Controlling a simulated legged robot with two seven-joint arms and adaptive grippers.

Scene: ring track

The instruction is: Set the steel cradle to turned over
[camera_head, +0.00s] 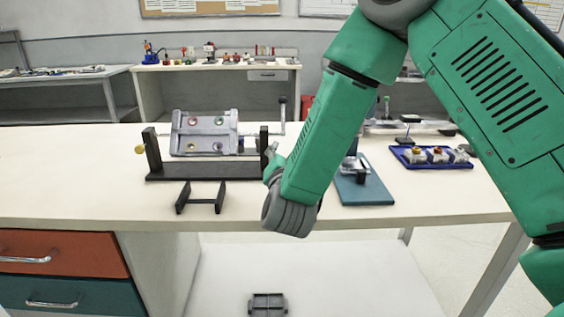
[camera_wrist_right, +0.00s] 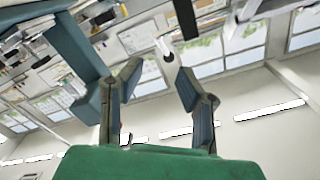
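The steel cradle (camera_head: 205,133) is a grey plate with several coloured round spots facing me, tilted between the two uprights of a black stand (camera_head: 200,171). A crank with a dark grip (camera_head: 283,104) sticks up at its right side, and a brass knob (camera_head: 139,149) is at its left. My right gripper (camera_head: 272,160) is beside the right upright, partly hidden by my arm. In the wrist view its fingers (camera_wrist_right: 158,72) are apart, with a pale metal piece (camera_wrist_right: 166,50) just beyond the tips. I cannot tell whether they touch it. My left gripper is not in view.
A small black rest (camera_head: 202,198) stands in front of the stand. Right of my arm are a teal-based device (camera_head: 362,187) and a blue tray (camera_head: 420,165) with several parts. The table is clear at left. A grey piece (camera_head: 268,303) lies on the lower shelf.

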